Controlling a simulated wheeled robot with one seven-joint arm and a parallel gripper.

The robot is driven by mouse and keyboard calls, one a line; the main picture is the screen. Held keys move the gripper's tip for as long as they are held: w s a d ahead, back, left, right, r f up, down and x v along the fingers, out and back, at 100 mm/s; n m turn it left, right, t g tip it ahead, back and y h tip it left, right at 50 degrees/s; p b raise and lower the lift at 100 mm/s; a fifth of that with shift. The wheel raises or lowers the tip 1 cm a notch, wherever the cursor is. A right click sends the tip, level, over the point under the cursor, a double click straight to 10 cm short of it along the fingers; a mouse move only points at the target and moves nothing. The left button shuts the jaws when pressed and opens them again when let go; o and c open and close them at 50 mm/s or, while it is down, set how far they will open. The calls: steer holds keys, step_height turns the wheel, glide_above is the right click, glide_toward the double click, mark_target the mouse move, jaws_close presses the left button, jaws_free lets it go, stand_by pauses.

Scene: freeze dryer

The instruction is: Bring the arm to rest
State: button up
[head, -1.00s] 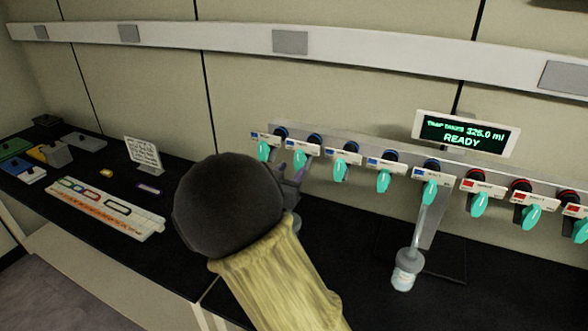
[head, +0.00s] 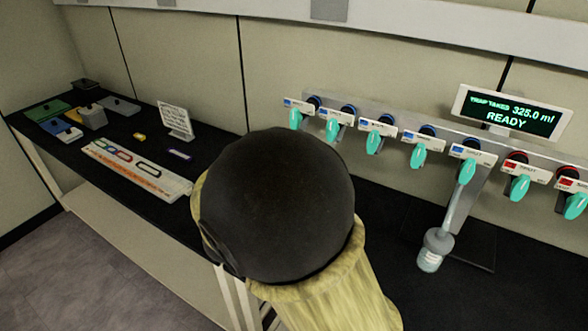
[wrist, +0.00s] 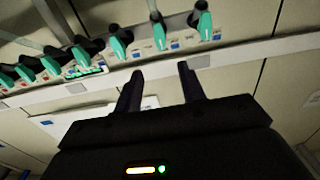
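My gripper (wrist: 160,88) shows in the wrist view with its two dark fingers apart and nothing between them. Behind the fingers are the wall rail and a row of teal valve handles, seen tilted. In the head view my own arm, with a dark round joint and a yellowish sleeve, fills the middle and hides the gripper. The manifold (head: 400,125) with teal handles runs along the wall to the right. A small flask (head: 432,250) hangs below one of its ports. The display (head: 512,112) reads "TRAP TAKES 325.0 ml READY".
The black bench top (head: 110,128) holds a white rack with coloured outlines (head: 138,170), a text card on a stand (head: 176,121), and several coloured blocks at the far left. Open floor (head: 95,270) lies at the lower left. My arm stands over the bench's front edge.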

step_height(320, 180, down, 9)
steer(key=w+d+n+g+y, duration=0.1)
steer(key=d+n+g+y, duration=0.3)
steer(key=y, duration=0.6)
steer(key=s+d+f+n+g, duration=0.1)
steer(key=s+d+f+g, duration=0.2)
steer(key=s, duration=0.5)
steer(key=s+d+f+n+g, duration=0.2)
steer(key=s+d+f+g, duration=0.1)
steer(key=s, duration=0.5)
steer(key=shift+d+g+y, duration=0.3)
steer(key=shift+d+g, duration=0.15)
steer(key=shift+g, duration=0.55)
steer(key=shift+s, duration=0.1)
